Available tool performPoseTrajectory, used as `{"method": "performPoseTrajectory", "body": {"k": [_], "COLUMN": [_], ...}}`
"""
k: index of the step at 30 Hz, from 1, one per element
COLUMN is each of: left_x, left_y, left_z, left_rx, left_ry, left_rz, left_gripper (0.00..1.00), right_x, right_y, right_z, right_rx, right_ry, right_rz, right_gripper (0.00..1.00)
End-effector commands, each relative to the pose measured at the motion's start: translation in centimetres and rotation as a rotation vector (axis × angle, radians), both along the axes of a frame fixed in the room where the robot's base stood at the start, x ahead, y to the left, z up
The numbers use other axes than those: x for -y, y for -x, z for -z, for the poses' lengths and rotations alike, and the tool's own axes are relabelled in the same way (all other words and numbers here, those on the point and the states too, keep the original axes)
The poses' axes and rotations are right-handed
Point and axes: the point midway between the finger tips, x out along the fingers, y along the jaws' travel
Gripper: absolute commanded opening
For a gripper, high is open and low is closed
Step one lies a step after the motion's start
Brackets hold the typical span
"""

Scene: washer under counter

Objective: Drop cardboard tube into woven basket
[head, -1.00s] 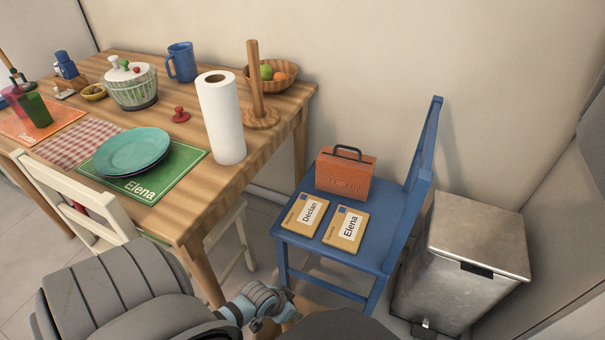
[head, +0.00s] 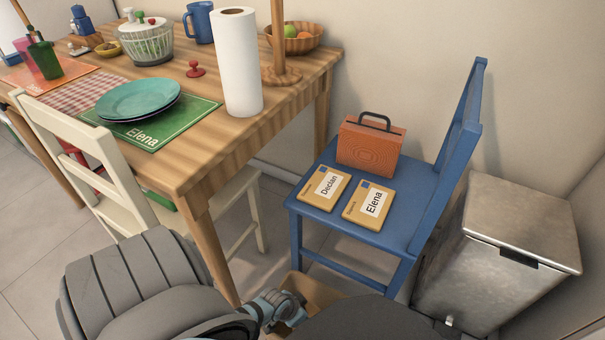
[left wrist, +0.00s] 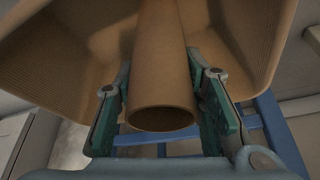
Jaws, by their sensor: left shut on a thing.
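The cardboard tube (left wrist: 160,90) is a plain brown hollow roll. In the left wrist view it lies between the two green fingers of my left gripper (left wrist: 165,105), which is shut on it; its open near end faces the camera. A tan, finely ribbed container (left wrist: 50,65), seemingly the woven basket, spreads behind and around the tube's far part. I cannot tell whether the tube touches it. In the head view my left gripper (head: 285,312) is low in front of the blue chair, beside a tan container edge (head: 318,289); my arm hides most of it. My right gripper is not in view.
A blue chair (head: 400,237) holds an orange case (head: 370,147) and two labelled envelopes (head: 327,185). A metal bin (head: 500,270) stands to its right. The wooden table (head: 190,170) with plates and a paper roll, and a cream chair (head: 95,160), are left.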

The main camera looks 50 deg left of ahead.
Motion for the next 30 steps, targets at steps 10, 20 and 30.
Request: {"method": "performPoseTrajectory", "body": {"k": [10, 20, 30], "left_x": [0.0, 0.0, 0.0], "left_y": [0.0, 0.0, 0.0], "left_z": [0.3, 1.1, 1.0], "left_rx": [0.001, 0.001, 0.001], "left_ry": [0.0, -0.001, -0.001], "left_rz": [0.0, 0.001, 0.0], "left_gripper": [0.23, 0.23, 0.56], "right_x": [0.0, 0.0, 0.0], "right_y": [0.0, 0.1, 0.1], "right_z": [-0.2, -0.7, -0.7], "right_rx": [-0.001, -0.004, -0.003], "right_ry": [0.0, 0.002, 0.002], "right_rz": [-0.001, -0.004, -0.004], "right_gripper": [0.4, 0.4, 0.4]}}
